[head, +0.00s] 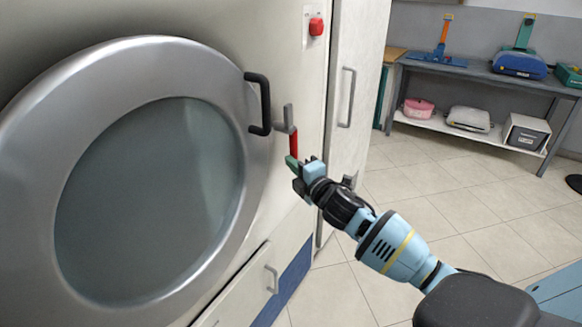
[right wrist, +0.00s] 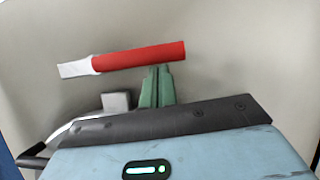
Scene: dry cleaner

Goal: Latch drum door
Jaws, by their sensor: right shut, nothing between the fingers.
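The round drum door (head: 45,140), with a silver rim and grey glass, fills the left of the head view and looks shut or nearly so. Its black handle (head: 264,105) is on its right side. Beside it is the latch, a grey piece with a red lever (head: 294,144) hanging downward; the lever also lies across the right wrist view (right wrist: 140,57). My right gripper (head: 291,163) is shut and empty, its green fingertips (right wrist: 157,84) at the lever's lower end. I cannot tell whether they touch it. My left gripper is out of view.
A red button (head: 316,27) is above the latch. A tall cabinet with a metal handle (head: 347,97) stands just right of the machine. A drawer handle (head: 271,279) is below. A shelf table (head: 480,75) stands at the back; the tiled floor between is clear.

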